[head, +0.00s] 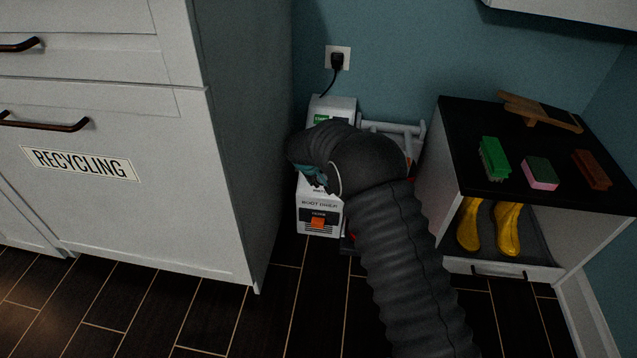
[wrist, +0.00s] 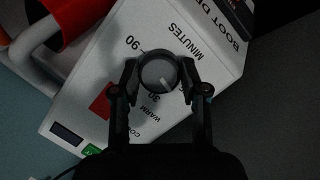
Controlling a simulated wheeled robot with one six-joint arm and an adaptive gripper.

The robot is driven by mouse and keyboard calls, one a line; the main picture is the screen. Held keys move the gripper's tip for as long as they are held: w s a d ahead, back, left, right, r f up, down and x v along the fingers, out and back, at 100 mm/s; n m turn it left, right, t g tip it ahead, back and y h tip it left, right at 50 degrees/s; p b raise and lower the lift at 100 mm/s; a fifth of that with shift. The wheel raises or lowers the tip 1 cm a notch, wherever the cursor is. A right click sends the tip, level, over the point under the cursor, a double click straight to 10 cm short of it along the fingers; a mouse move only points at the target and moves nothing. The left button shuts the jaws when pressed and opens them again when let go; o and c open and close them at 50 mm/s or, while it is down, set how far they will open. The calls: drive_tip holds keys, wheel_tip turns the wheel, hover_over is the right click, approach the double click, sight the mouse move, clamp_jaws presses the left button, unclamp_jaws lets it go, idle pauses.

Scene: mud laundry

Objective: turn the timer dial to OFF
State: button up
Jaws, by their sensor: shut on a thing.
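The boot dryer (head: 319,212) is a white unit on the floor against the wall, partly hidden by my arm in the head view. In the wrist view its panel (wrist: 90,75) fills the middle, tilted. The round grey timer dial (wrist: 159,72) sits between the two fingers of my gripper (wrist: 160,75), which is shut on it. The dial's white pointer line points to the lower right, to one side of the printed 30. The printed 90, MINUTES and WARM are readable. I cannot see an OFF mark. The dial is hidden in the head view.
A red square (wrist: 103,101) and a grey tube with a red piece (wrist: 78,20) lie near the dial. A white RECYCLING cabinet (head: 110,200) stands close on the left. A black-topped bench (head: 458,140) with brushes and yellow boots stands on the right.

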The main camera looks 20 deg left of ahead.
drive_tip(key=shift+a+n+b, duration=0.15)
drive_tip(key=shift+n+b, duration=0.3)
drive_tip(key=shift+n, duration=0.55)
drive_tip(key=shift+r+t, duration=0.1)
drive_tip(key=shift+t, duration=0.2)
drive_tip(key=o, duration=1.1)
drive_tip(key=shift+a, duration=0.1)
drive_tip(key=shift+o, duration=0.2)
drive_tip(key=shift+d, duration=0.2)
drive_tip(key=v, duration=1.2)
drive_tip(key=shift+a, duration=0.15)
